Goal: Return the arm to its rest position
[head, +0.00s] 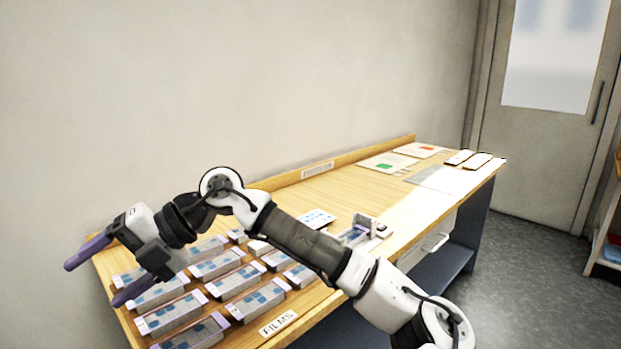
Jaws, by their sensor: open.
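My arm reaches from the lower right over the wooden table and bends at a raised elbow. My gripper (95,277) is at the left end of the table, pointing left. Its two purple-grey fingers are spread wide apart with nothing between them. It hangs above the film boxes (172,314) near the table's left edge. How high it is above them is hard to tell. Part of the boxes is hidden behind the gripper and the arm.
Several film boxes stand in rows behind a "FILMS" label (278,323). Sheets with green and red patches (388,163) lie at the far end. A wall runs behind; a door (547,120) stands right.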

